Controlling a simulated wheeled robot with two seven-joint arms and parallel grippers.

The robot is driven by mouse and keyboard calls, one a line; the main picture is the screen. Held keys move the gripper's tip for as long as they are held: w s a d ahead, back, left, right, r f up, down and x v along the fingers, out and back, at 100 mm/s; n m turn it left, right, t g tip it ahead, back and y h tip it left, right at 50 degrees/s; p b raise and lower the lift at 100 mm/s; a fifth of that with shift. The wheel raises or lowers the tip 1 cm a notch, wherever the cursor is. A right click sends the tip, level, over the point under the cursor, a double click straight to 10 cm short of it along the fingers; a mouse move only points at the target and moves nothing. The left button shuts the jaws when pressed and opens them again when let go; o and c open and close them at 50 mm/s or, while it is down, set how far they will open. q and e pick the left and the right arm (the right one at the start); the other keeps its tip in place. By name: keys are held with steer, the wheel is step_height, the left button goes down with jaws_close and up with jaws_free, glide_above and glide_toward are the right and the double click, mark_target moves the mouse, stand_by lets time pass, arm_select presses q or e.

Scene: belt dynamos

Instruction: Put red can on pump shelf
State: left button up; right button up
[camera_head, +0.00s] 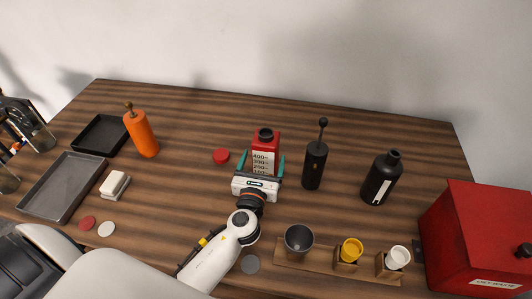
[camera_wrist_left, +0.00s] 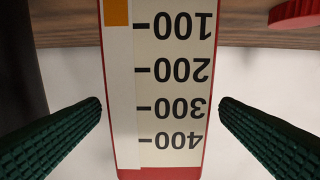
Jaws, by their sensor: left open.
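The red can (camera_head: 266,138) stands upright on the wooden table, with a dark cap and a white label of black numbers. My left gripper (camera_head: 267,163) is open, its two green fingers on either side of the can. In the left wrist view the can's label (camera_wrist_left: 170,90) fills the middle, upside down, and a narrow gap shows beside each fingertip. No shelf is clearly marked as the pump shelf. A low wooden rack (camera_head: 320,273) at the front right holds a grey cup and yellow and white cups. My right gripper is not in view.
A black pump-like bottle (camera_head: 314,166) and a black bottle (camera_head: 380,178) stand right of the can. A large red box (camera_head: 480,235) is at the far right. An orange mill (camera_head: 141,134), grey tray (camera_head: 64,187) and black tray (camera_head: 100,136) are at left. The back middle is clear.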

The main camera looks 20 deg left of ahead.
arm_select(q)
steer(key=x, duration=0.2)
steer(key=p+x, duration=0.1)
steer(key=x, duration=0.3)
steer(key=shift+d+r, duration=0.1)
steer(key=shift+r, duration=0.2)
steer(key=shift+s, duration=0.1)
steer(key=shift+c, duration=1)
steer(key=shift+r, duration=0.1)
steer(key=c, duration=1.2)
